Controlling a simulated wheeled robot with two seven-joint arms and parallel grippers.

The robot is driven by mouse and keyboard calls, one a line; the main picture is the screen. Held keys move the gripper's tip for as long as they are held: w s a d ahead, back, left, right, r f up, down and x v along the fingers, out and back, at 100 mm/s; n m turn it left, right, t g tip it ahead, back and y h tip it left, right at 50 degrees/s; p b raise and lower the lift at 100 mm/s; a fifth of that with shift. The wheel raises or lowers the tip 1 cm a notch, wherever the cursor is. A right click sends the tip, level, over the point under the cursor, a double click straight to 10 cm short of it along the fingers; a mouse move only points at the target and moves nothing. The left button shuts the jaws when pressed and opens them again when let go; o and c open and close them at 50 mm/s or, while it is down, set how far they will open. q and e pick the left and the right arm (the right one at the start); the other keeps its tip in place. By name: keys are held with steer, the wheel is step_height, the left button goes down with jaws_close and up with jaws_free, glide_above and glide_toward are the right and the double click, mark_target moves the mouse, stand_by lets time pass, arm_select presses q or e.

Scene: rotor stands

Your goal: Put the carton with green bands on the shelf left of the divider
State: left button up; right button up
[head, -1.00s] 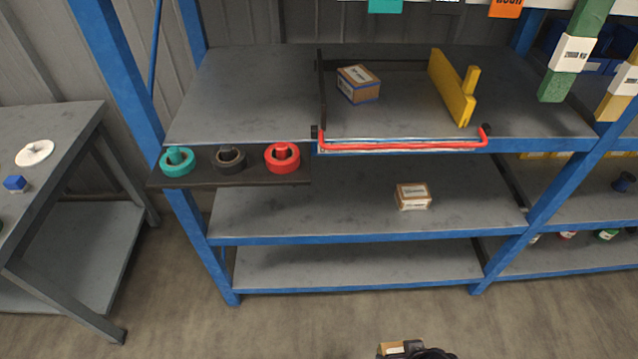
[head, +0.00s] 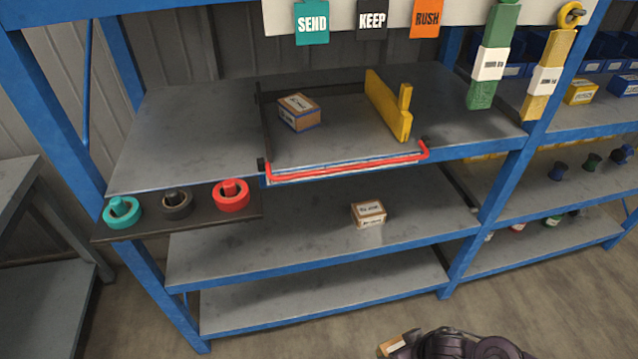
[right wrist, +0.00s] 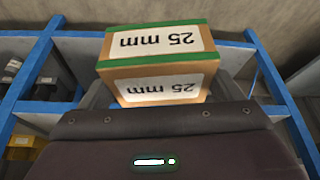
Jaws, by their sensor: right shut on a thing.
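The carton with green bands (right wrist: 160,62) fills the upper middle of the right wrist view, with white labels reading "25 mm". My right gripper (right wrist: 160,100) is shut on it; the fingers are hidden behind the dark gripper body. In the head view a corner of the held carton (head: 392,347) shows at the bottom edge beside my dark right arm. The yellow divider (head: 388,107) stands upright on the top shelf (head: 180,130) of the blue rack. A carton with blue bands (head: 299,113) sits on that shelf, left of the divider. My left gripper is not in view.
A red bar (head: 345,163) runs along the top shelf's front edge before the blue-banded carton. Another carton (head: 368,214) sits on the middle shelf. Teal, black and red rings (head: 231,196) sit on a ledge at left. Hanging green and yellow block strips (head: 490,62) are at right.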

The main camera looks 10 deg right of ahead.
steer(key=w+a+r+n, duration=0.2)
steer(key=w+a+r, duration=0.75)
steer(key=a, duration=0.25)
steer(key=w+a+r+n+y, duration=0.2)
steer(key=w+a+r+n, duration=0.15)
steer(key=a+r, duration=0.55)
steer(key=s+d+r+m+p, duration=0.1)
steer(key=d+r+m+p, duration=0.1)
steer(key=d+r, duration=1)
steer(key=d+p, duration=0.1)
steer(key=d, duration=0.3)
steer(key=shift+s+r+h+p, duration=0.35)
steer(key=shift+r+h, duration=0.05)
steer(key=shift+m, duration=0.25)
